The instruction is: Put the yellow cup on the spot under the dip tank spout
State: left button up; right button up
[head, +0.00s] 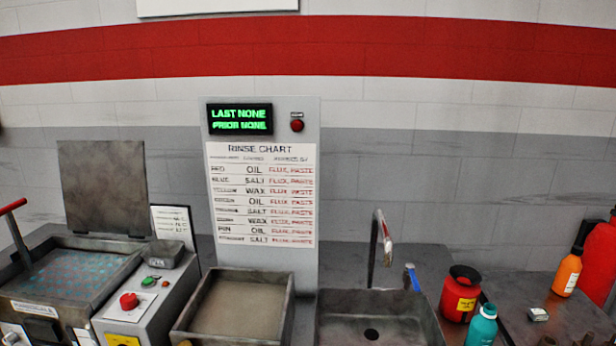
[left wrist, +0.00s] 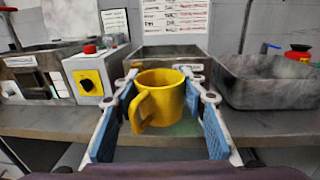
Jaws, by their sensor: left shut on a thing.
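The yellow cup (left wrist: 158,102) is upright in the left wrist view, its handle towards the camera and slightly left. My left gripper (left wrist: 159,76) is shut on the cup, with blue-padded fingers on both sides of it. The cup is held in front of the counter edge, before a rectangular basin (head: 237,305) seen in the head view. A curved metal spout (head: 381,238) rises behind the sink (head: 380,318). I cannot tell whether this is the dip tank spout, and no marked spot is clear. My right gripper is in neither view.
A machine with a raised lid (head: 103,188) and a control box (head: 146,300) stand left. A rinse chart panel (head: 262,190) rises behind the basin. A red pot (head: 460,293), a teal bottle (head: 482,326) and an orange bottle (head: 567,272) stand right of the sink.

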pick_arm(q)
jog(key=shift+d, duration=0.1)
dwell(0.4)
jog(key=w+a+r+n+y+p, duration=0.2)
jog(key=w+a+r+y, duration=0.1)
jog(key=w+a, duration=0.3)
jog(key=w+a+r+n+g+y+p, duration=0.1)
jog(key=w+a+r+n+y+p, duration=0.1)
jog(key=w+a, duration=0.5)
notch_tip(320, 180, up, 2)
jog(key=shift+w+a+r+y+p, duration=0.1)
jog(key=shift+w+a+y+p, duration=0.2)
jog(key=shift+w+y+p, duration=0.45)
jog(key=shift+w, duration=0.15)
notch_tip(320, 180, down, 15)
jog(key=b, duration=0.5)
jog(key=shift+f, duration=0.2)
jog(key=shift+f+b, duration=0.45)
jog(key=shift+f, duration=1.7)
jog(key=shift+f, duration=0.1)
